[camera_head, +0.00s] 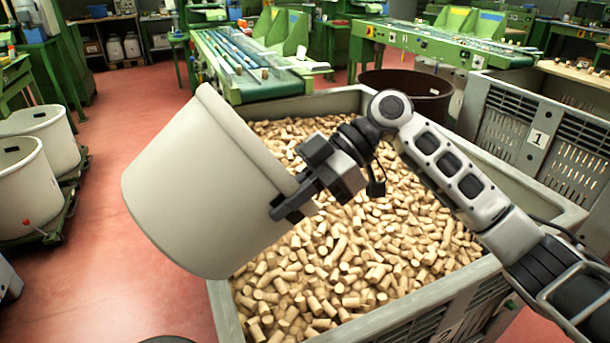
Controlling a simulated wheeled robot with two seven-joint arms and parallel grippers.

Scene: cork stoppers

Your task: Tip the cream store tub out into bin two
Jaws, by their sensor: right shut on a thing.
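The cream store tub (200,190) hangs tilted at the left side of bin two (222,310), partly over its left wall. Its rim leans to the upper right, towards the bin, and its inside is hidden from me. My right gripper (290,206) is shut on the tub's wall near the rim, at the tub's right side. Bin two is a large grey crate with a "2" low on its front, holding many cork stoppers (400,245). I cannot tell whether any corks are leaving the tub. My left gripper is not in view.
A grey crate marked "1" (538,138) stands behind bin two on the right. A dark round tub (405,82) is behind bin two. Cream tubs (25,185) stand on a green dolly at the left. Green conveyors (245,85) are at the back. Red floor (110,110) is clear at left.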

